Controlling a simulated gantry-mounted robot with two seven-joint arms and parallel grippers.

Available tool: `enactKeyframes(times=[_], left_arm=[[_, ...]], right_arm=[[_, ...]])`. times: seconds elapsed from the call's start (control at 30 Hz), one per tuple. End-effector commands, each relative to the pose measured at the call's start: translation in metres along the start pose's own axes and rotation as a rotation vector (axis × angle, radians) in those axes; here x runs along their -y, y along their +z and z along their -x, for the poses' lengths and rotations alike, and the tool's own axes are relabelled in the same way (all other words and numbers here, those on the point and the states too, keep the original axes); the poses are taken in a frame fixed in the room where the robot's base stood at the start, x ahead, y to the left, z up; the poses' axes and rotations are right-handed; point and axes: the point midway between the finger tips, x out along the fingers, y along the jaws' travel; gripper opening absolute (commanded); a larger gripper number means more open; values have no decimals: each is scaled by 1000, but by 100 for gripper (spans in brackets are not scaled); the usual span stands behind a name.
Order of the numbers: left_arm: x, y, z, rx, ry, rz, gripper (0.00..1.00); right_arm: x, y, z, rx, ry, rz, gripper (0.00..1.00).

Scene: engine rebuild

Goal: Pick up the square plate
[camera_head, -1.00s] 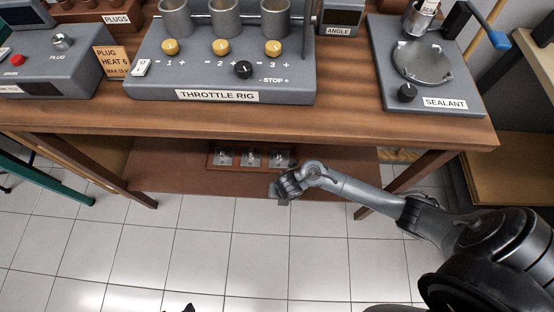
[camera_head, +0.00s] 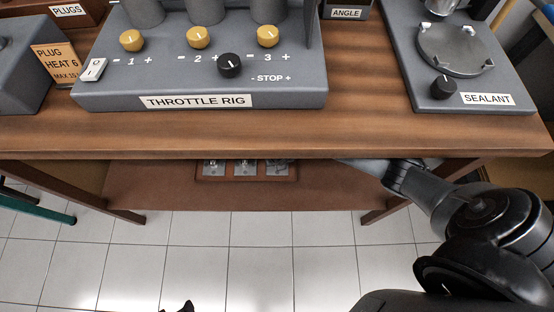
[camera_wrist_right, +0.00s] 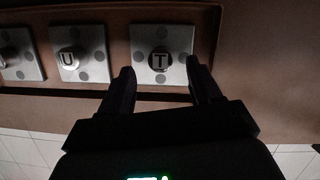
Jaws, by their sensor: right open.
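Three square grey metal plates lie in a row in a brown tray on the low shelf. In the right wrist view, the right-hand plate (camera_wrist_right: 146,36) has a round knob marked T, the middle plate (camera_wrist_right: 92,42) one marked U, and the left plate (camera_wrist_right: 28,66) is partly cut off. My right gripper (camera_wrist_right: 160,74) is open and empty, its fingertips at the near edge of the T plate, one toward each side. Whether they touch it is unclear. In the head view the tabletop hides most of this gripper. A small dark tip at the bottom edge may be my left gripper (camera_head: 187,306).
The wooden table (camera_head: 270,138) overhangs the low shelf (camera_head: 150,186) and my right forearm passes under its edge. The throttle rig (camera_head: 200,85) and sealant station (camera_head: 470,75) stand on top. The tray rim (camera_wrist_right: 213,45) is close to the right finger. Tiled floor in front is clear.

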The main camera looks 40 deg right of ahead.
Motion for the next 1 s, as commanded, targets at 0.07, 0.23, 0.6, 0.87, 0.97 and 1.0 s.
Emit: enactKeyframes(times=[0.07,0.23,0.6,0.87,0.97,1.0], left_arm=[[-1,4,-14,0,2,3,74],[-3,7,-25,0,7,9,74],[-4,7,-23,-1,8,10,74],[-2,7,-23,0,2,2,74],[-1,7,-23,0,0,-1,74],[-1,7,-23,1,-1,-2,74]], right_arm=[[0,-2,-16,0,0,-2,63],[0,0,-30,1,0,-2,63],[0,0,-30,0,0,-1,48],[0,0,-30,0,0,-1,8],[0,0,-30,1,0,-2,0],[0,0,-30,1,0,-2,0]])
